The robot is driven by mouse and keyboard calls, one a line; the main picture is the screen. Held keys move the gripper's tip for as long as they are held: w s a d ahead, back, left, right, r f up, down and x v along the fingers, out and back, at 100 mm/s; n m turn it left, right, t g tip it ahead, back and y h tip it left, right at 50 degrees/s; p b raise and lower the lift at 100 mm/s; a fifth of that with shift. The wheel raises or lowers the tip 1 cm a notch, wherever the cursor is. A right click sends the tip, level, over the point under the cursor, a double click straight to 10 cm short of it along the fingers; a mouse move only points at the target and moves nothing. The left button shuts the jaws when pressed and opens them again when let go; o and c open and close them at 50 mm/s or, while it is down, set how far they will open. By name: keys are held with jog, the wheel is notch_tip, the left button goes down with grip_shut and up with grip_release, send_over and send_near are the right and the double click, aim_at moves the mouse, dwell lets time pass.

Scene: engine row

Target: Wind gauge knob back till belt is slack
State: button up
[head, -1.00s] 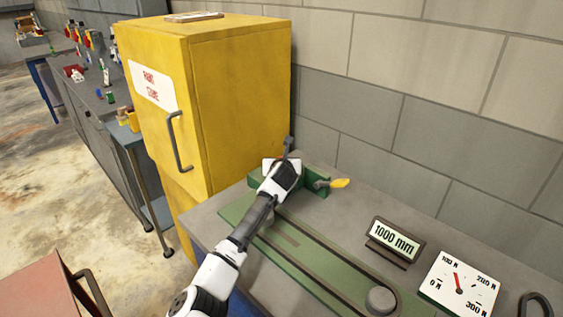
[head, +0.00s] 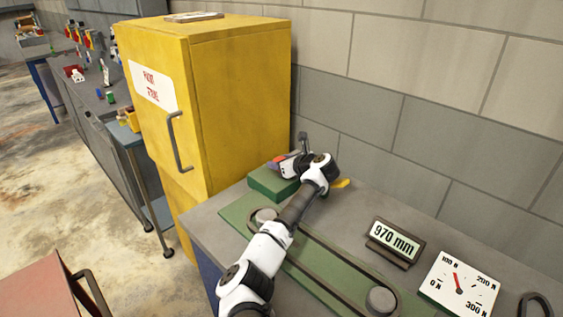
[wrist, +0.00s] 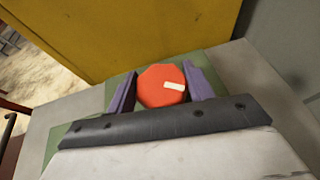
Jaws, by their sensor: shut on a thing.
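The red knob (wrist: 160,88), many-sided with a pale mark on its face, sits between the two purple fingers of my gripper (wrist: 163,84) in the wrist view. My gripper is shut on it. In the head view the knob (head: 274,165) shows as a small patch of red by the green block. The dark belt (head: 322,252) runs round two grey pulleys on a green bed, partly hidden by my arm. I cannot tell its slackness by eye. The gauge display (head: 395,241) reads 970 mm. The force dial's (head: 459,284) red needle points near 100 N.
A tall yellow cabinet (head: 215,100) stands left of the bench, close to my gripper. The block wall (head: 420,130) closes off the back. A dark handle (head: 535,303) is at the right edge.

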jog(key=shift+n+g+y, duration=0.8)
jog(key=shift+n+y, duration=0.2)
jog(key=o, duration=1)
jog(key=shift+b+v, duration=2.05)
jog(key=shift+v, duration=4.9)
